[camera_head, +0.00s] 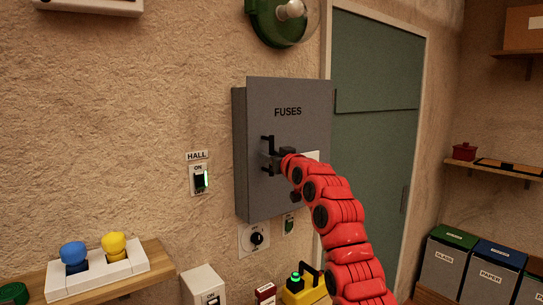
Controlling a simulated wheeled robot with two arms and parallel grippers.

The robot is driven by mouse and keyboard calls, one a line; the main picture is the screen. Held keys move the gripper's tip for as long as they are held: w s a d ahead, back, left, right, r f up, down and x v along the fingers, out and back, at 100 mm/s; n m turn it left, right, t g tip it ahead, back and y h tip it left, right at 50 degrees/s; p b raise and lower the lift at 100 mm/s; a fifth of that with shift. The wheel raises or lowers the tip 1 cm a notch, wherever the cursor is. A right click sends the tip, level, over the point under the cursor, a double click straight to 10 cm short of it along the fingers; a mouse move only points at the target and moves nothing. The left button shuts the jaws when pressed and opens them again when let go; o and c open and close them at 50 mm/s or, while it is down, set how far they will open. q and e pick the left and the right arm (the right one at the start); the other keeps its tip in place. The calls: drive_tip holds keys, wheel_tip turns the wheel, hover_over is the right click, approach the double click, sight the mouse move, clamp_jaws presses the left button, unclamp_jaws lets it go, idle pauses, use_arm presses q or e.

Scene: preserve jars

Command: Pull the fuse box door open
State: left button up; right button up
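The grey fuse box (241,185) is fixed to the wall in the middle of the view. Its door (290,95), marked FUSES, looks shut against the box. A black upright handle (268,142) is on the left part of the door. My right gripper (270,161) is at this handle, with its red arm coming up from the lower right. The fingers overlap the handle, and I cannot tell whether they are closed on it. The arm hides the lower right part of the door. My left gripper is not in view.
A HALL switch (199,180) is left of the box, and a dial (256,239) is below it. A green lamp (282,20) hangs above. A green door (375,150) is behind to the right. A wooden shelf (140,279) with blue and yellow knobs is lower left.

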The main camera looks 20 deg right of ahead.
clamp_jaws()
drive_tip(key=shift+r, duration=0.1)
idle(1.1)
